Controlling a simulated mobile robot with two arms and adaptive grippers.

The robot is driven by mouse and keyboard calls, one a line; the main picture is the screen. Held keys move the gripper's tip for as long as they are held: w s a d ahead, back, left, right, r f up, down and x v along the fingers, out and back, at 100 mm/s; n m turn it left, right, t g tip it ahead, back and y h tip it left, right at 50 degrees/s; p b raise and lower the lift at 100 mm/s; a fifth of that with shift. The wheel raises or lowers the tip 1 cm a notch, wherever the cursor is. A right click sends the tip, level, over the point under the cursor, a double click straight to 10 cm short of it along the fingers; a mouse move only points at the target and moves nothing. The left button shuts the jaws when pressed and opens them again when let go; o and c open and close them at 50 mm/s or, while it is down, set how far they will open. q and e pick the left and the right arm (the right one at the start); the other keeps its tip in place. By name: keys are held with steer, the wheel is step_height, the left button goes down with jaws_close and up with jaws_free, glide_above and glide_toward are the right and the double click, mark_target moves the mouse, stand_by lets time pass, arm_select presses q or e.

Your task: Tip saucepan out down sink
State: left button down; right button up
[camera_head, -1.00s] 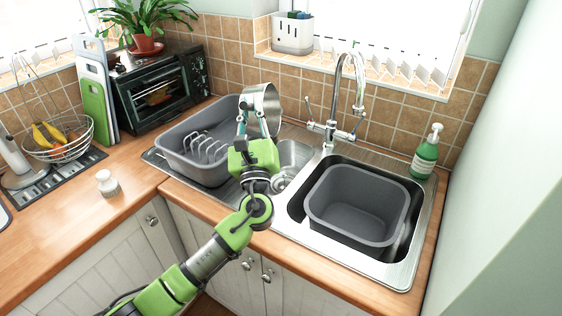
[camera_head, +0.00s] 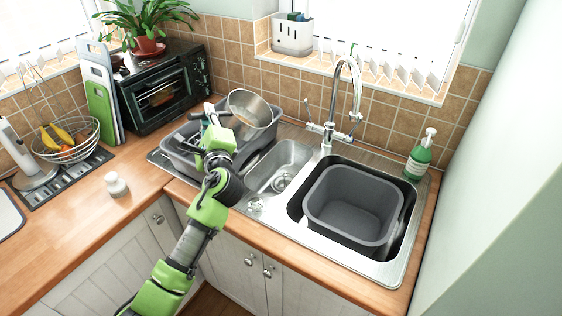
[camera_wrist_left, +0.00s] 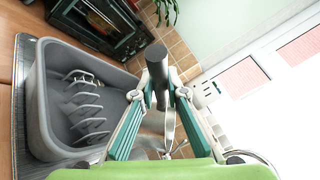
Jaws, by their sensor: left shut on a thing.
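The steel saucepan (camera_head: 251,108) is above the right part of the grey dish rack, tilted so that its inside shows to the head camera. A small brownish patch shows inside it. My left gripper (camera_head: 211,118) is shut on its handle; the dark handle end (camera_wrist_left: 156,62) shows between the fingers in the left wrist view. The sink has a small steel basin with a drain (camera_head: 281,181) and a larger basin holding a grey washing-up bowl (camera_head: 352,208). The saucepan is to the left of and above the small basin. My right gripper is not in view.
The grey dish rack (camera_head: 178,158) stands on the drainer under my arm. The tap (camera_head: 327,136) rises behind the basins. A green soap bottle (camera_head: 420,158) stands at the right corner. A toaster oven (camera_head: 160,92) is behind left. A white shaker (camera_head: 116,184) stands on the counter.

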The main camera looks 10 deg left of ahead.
arm_select(q)
steer(key=a+f+n+g+h+p, duration=0.2)
steer(key=a+f+n+p, duration=0.3)
steer(key=a, duration=0.4)
steer(key=shift+w+a+f+n+g+p, duration=0.2)
steer(key=shift+w+f+n+g+p, duration=0.15)
steer(key=shift+f+p, duration=0.3)
